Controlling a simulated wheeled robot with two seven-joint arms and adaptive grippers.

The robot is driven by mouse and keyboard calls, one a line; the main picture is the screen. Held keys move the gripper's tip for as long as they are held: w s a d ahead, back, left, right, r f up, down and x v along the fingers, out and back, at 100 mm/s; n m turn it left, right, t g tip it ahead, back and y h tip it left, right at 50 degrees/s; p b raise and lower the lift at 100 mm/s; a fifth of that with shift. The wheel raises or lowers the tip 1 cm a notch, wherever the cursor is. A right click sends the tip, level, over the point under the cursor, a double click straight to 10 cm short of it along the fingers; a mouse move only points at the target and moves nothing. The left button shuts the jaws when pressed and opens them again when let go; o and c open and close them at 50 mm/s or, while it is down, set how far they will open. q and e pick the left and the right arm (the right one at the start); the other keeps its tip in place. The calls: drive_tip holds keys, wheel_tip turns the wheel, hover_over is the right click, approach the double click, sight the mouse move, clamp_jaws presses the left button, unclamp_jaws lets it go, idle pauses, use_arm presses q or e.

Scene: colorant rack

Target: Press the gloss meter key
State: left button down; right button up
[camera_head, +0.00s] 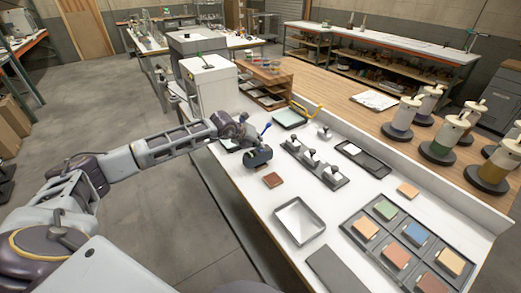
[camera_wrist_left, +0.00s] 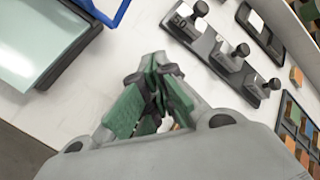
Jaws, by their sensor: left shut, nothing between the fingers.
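My left gripper (camera_head: 258,156) is low over the white bench, beside a pale green panel. In the left wrist view its green-padded fingers (camera_wrist_left: 160,68) are shut together with nothing between them. A black stand (camera_head: 316,165) with several metal-and-black knobbed pieces is to its right; it also shows in the left wrist view (camera_wrist_left: 216,52). I cannot make out which item is the gloss meter, and no key can be told apart; the gripper and arm cover part of the bench. My right gripper is out of view.
A brown tile (camera_head: 272,180) lies near the gripper. A square tray (camera_head: 299,222) and a rack of coloured tiles (camera_head: 349,227) are nearer. A blue handle (camera_wrist_left: 112,14) stands by the pale panel (camera_wrist_left: 38,38). Colorant canisters (camera_head: 402,117) line the right side.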

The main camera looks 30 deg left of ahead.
use_arm(q)
drive_tip(key=shift+r, duration=0.8)
drive_tip(key=shift+r, duration=0.15)
drive_tip(key=shift+r+p, duration=0.95)
drive_tip(key=shift+r, duration=1.4)
